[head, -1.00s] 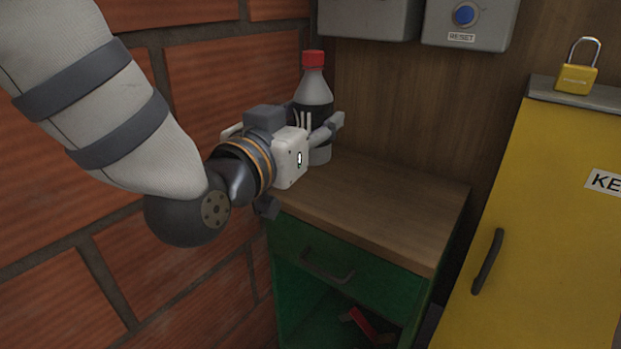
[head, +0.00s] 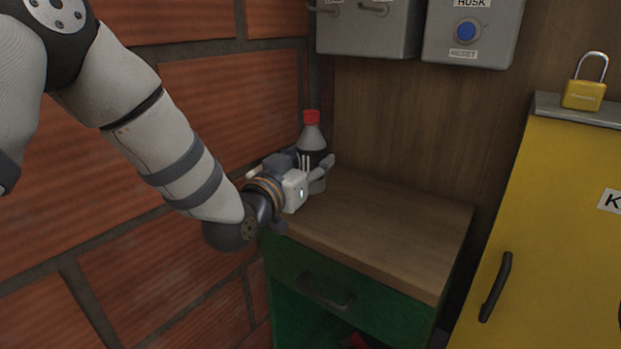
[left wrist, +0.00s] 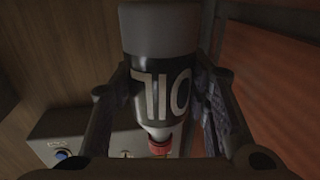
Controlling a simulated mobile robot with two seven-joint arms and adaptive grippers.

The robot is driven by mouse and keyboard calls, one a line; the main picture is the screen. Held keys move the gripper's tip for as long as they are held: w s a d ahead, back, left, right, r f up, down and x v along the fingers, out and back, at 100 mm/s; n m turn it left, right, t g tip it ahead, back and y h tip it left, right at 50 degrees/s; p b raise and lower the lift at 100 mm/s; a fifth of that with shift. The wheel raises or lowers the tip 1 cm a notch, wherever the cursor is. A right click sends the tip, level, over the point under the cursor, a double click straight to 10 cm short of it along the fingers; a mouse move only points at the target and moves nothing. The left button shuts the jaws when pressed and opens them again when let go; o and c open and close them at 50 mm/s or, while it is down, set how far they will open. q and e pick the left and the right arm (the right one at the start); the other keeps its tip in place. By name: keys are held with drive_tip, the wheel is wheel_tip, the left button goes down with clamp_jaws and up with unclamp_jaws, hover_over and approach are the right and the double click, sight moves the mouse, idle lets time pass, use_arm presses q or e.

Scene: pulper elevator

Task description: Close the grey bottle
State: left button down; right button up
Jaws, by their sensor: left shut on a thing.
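The grey bottle (head: 312,140) is upright, with a dark label and a red cap (head: 311,117) at its neck. It is at the back left corner of the wooden cabinet top. In the left wrist view the bottle (left wrist: 160,40) appears upside down with "OIL" on its label, and the red cap (left wrist: 160,147) is at the neck. I cannot tell how tightly the cap sits. My left gripper (head: 316,170) is shut around the bottle's body and hides part of it. I cannot tell whether the bottle's base touches the top. My right gripper is not in view.
The wooden top (head: 385,225) of the green cabinet (head: 380,310) is otherwise clear. A brick wall (head: 130,290) stands close on the left. Grey wall boxes (head: 470,30) hang above. A yellow cabinet (head: 560,220) with a padlock (head: 583,95) stands on the right.

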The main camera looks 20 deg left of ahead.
use_arm(q)
drive_tip(key=f, duration=0.4)
drive_tip(key=shift+w+a+f+b, duration=0.15)
drive_tip(key=shift+w+b, duration=0.25)
drive_tip(key=shift+r, duration=0.2)
drive_tip(key=shift+f, duration=0.15)
drive_tip(key=c, duration=0.9)
unclamp_jaws()
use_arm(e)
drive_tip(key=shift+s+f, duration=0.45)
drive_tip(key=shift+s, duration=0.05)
use_arm(q)
drive_tip(key=shift+r, duration=0.2)
drive_tip(key=s, duration=0.4)
drive_tip(key=s+a+p, duration=0.1)
drive_tip(key=s, duration=0.3)
drive_tip(key=s+a, duration=0.1)
drive_tip(key=s, duration=0.3)
drive_tip(key=shift+a+f+p, duration=0.1)
drive_tip(key=shift+p, duration=0.2)
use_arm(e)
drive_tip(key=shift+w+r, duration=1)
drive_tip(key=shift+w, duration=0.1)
